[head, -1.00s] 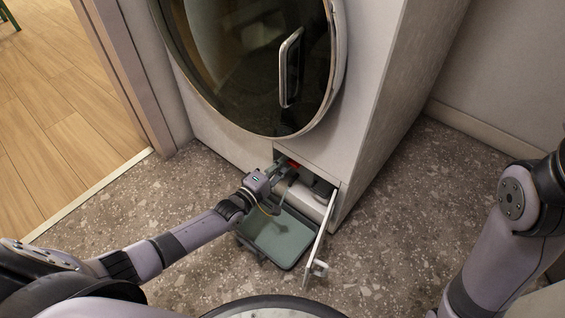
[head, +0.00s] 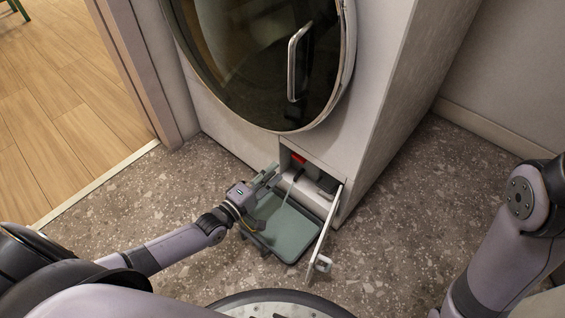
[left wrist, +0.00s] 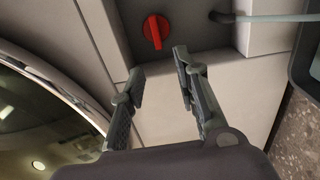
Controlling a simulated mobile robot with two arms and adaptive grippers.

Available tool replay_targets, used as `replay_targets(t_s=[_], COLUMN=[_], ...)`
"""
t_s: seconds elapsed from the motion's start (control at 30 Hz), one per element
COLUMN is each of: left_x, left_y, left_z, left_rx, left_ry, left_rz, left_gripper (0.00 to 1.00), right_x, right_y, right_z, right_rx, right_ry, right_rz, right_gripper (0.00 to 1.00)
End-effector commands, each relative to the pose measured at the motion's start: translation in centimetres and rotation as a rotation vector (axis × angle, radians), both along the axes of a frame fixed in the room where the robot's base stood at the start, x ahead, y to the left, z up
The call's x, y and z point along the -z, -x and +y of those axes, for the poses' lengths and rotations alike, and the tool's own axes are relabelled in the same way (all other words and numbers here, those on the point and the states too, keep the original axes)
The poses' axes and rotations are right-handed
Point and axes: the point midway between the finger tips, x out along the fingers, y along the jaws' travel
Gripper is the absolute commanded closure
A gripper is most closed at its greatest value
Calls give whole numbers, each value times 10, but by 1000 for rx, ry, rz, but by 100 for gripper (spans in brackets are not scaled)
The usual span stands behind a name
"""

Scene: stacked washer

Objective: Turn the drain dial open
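The red drain dial (head: 299,158) sits in the open compartment at the bottom of the washer (head: 205,110). In the left wrist view the dial (left wrist: 156,31) shows whole, its raised grip bar close to upright in the picture. My left gripper (head: 273,172) is just outside the compartment's left side. In the left wrist view its two fingers (left wrist: 158,72) are apart with nothing between them, and the dial lies beyond the tips, untouched. My right arm shows at the right edge of the head view, but its gripper is out of view.
The compartment's white door (head: 325,228) stands open on the right. A green-grey tray (head: 287,238) lies on the floor below the opening. A grey hose (head: 289,188) hangs from the compartment towards the tray. The round glass door (head: 262,60) above is closed.

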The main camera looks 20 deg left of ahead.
Motion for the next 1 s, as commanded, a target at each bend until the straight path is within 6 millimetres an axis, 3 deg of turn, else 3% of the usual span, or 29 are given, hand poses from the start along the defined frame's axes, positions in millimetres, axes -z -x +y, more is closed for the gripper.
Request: replay_targets(t_s=[0.1, 0.3, 1.0], left_x=[0, 0, 0], left_y=[21, 37, 39], left_z=[7, 14, 14], left_rx=[0, 0, 0], left_ry=[-1, 1, 1], left_rz=[2, 1, 0], left_gripper=[71, 71, 71], right_x=[0, 0, 0], right_y=[0, 0, 0], right_z=[0, 0, 0], right_rx=[0, 0, 0], right_ry=[0, 0, 0], right_rz=[0, 1, 1], right_gripper=[0, 0, 0])
